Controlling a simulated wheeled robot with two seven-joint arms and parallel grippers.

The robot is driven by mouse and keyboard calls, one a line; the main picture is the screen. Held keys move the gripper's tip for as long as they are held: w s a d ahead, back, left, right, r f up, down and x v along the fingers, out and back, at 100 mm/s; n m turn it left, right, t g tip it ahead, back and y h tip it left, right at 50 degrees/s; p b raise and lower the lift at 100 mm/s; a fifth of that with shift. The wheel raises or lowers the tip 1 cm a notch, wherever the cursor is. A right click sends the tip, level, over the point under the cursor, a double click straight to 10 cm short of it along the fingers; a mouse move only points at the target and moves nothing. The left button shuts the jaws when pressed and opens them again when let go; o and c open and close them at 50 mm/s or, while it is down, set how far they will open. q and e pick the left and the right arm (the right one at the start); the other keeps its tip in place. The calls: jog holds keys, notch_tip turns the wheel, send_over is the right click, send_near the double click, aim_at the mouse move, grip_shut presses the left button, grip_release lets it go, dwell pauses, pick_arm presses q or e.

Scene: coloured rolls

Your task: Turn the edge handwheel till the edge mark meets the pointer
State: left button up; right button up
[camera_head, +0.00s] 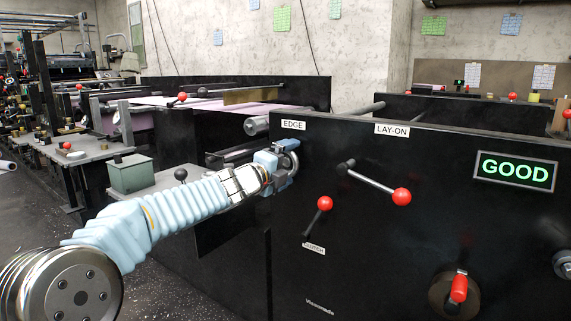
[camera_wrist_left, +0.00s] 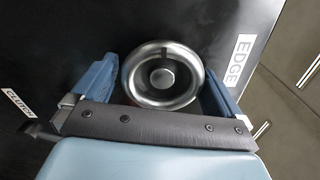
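The edge handwheel (camera_wrist_left: 162,75) is a round silvery wheel with a central hub, mounted on the black machine panel under the EDGE label (camera_head: 293,125). My left gripper (camera_head: 288,160) is at the wheel, and its blue fingers lie along opposite sides of the rim in the left wrist view (camera_wrist_left: 162,80). Both fingertips appear to touch the rim. In the head view the gripper mostly covers the wheel. I cannot make out the edge mark or the pointer in either view. My right gripper is not in view.
Right of the wheel, the panel carries a red-knobbed lever (camera_head: 325,204), a longer lay-on lever (camera_head: 372,182), a red-handled crank (camera_head: 459,289) and a display reading GOOD (camera_head: 515,171). Rollers (camera_head: 257,125) lie behind the panel.

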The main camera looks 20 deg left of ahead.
pick_arm(q)
jog(key=shift+s+a+r, duration=0.1)
jog(key=shift+s+a, duration=0.05)
jog(key=v, duration=1.3)
jog(key=shift+s, duration=0.25)
jog(key=w+d+f+n+g+y+p, duration=0.15)
jog(key=d+f+n+g, duration=0.35)
jog(key=f, duration=1)
jog(key=d+f+n+g+h+p, duration=0.15)
jog(key=f+n, duration=0.55)
jog(key=f, duration=0.9)
jog(key=s+d+f+n+g+y+p, duration=0.1)
jog(key=s+d+f+n+g+p, duration=0.2)
jog(key=s+f, duration=0.45)
jog(key=s+d+f+n+g+y, duration=0.1)
jog(key=s+f+n+g, duration=0.3)
jog(key=f, duration=0.6)
jog(key=s+f+n+g, duration=0.1)
jog(key=s+f+n, duration=0.1)
jog(key=s, duration=0.3)
jog(key=s+d+f+n+p, duration=0.1)
jog(key=s+f+n, duration=0.1)
jog(key=s, duration=0.3)
jog(key=s+d+f+n+g, duration=0.1)
jog(key=s+f+n, duration=0.1)
jog(key=s, duration=0.3)
jog(key=shift+s+f+n+g, duration=0.35)
jog(key=shift+s+f+n, duration=0.05)
jog(key=shift+n, duration=0.2)
